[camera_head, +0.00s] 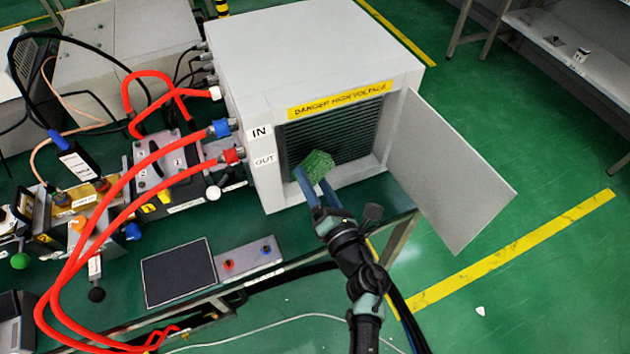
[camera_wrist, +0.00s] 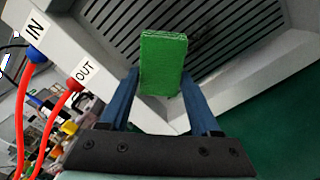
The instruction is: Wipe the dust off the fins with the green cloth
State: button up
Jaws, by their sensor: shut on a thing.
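The green cloth (camera_head: 316,166) is a small folded pad between the blue fingers of my gripper (camera_head: 319,193). In the wrist view the cloth (camera_wrist: 163,62) stands out beyond the fingertips of my gripper (camera_wrist: 160,88), which is shut on it. The dark fins (camera_head: 335,130) are inside the open front of the white cabinet (camera_head: 310,50). In the wrist view the fins (camera_wrist: 225,40) run as slanted slats behind the cloth. The cloth is at the lower left of the opening; I cannot tell whether it touches the fins. Dark smudges show on the fins near the cloth.
The cabinet door (camera_head: 450,175) stands open to the right. Red hoses (camera_head: 130,180) join the cabinet's left side near the IN and OUT labels. A dark panel (camera_head: 178,273) and a grey control box (camera_head: 248,262) lie on the green table in front.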

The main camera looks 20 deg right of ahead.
jog(key=shift+w+b, duration=0.4)
jog(key=shift+w, duration=0.65)
dwell(0.4)
